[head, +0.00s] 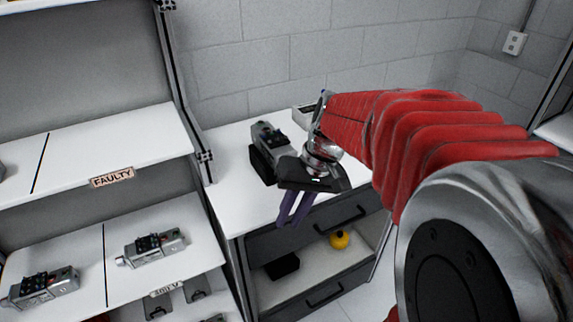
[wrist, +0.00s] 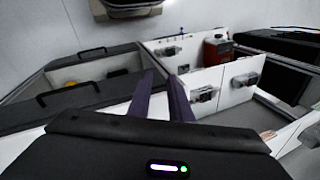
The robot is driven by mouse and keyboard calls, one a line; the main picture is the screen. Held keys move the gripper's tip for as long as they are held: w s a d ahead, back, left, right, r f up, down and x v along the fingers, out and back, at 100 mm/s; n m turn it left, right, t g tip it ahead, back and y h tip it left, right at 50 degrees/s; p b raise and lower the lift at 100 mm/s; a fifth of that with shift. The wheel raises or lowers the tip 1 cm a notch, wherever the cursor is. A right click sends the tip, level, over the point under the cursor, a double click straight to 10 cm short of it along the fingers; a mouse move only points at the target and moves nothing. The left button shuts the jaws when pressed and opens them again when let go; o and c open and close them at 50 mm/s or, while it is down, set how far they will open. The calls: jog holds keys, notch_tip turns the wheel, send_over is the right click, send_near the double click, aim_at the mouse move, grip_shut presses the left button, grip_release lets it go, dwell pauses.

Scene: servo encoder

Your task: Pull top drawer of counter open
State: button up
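The counter (head: 232,182) has a white top and dark drawer fronts. The top drawer (head: 315,233) has a black bar handle (head: 340,219), and its front looks flush under the counter top. My gripper (head: 290,218) is above the counter's front edge, its purple fingers pointing down and slightly left, to the left of the top handle. In the wrist view my fingers (wrist: 161,74) show a gap with nothing between them. Two bar handles show at left there, one near (wrist: 68,93) and one farther (wrist: 93,51); no finger touches either. The fingers cover part of the top drawer's left end.
Below the top drawer is an open space with a yellow object (head: 340,239) and a black box (head: 282,266), behind a lower front with a handle (head: 325,293). A grey device (head: 268,140) stands on the counter. Shelves with a FAULTY label (head: 112,177) and devices (head: 152,246) stand left.

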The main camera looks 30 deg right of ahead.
jog(key=w+d+f+m+y, duration=0.2)
jog(key=w+d+f+y, duration=0.25)
jog(key=d, duration=0.35)
jog(key=m+t+y, duration=0.4)
jog(key=m+t, duration=0.1)
jog(key=t, duration=0.5)
send_near(343, 223)
jog(key=f+v, duration=0.1)
jog(key=v, duration=0.3)
jog(key=shift+w, duration=0.15)
jog(key=x, duration=1.3)
jog(key=shift+w+a, duration=0.25)
jog(key=shift+a, duration=0.05)
jog(key=shift+c, duration=0.4)
